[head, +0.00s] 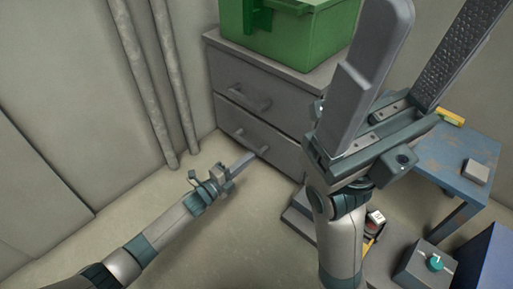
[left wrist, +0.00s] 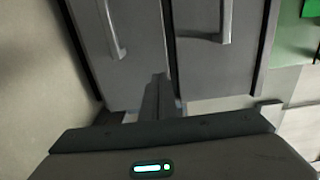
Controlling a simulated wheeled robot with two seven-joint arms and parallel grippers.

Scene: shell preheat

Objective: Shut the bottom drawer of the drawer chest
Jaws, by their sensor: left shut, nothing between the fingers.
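The grey drawer chest (head: 325,78) stands against the wall in the head view, with two drawer fronts showing. The bottom drawer (head: 284,150) has a bar handle; its front looks close to flush with the drawer above, and I cannot tell whether a small gap is left. In the left wrist view the bottom drawer (left wrist: 135,65) is the left panel. My left gripper (head: 250,157) is shut and empty, its tip low by the bottom drawer's front, below the handle; contact is unclear. It also shows in the left wrist view (left wrist: 158,78). My right gripper (head: 440,8) is open and empty, close to the camera.
A green crate (head: 290,35) sits on the chest. A blue table (head: 450,150) stands to the right, with a small grey block (head: 476,172) on it. A grey box with a teal knob (head: 425,265) is at lower right. Pipes run up the left wall; floor there is clear.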

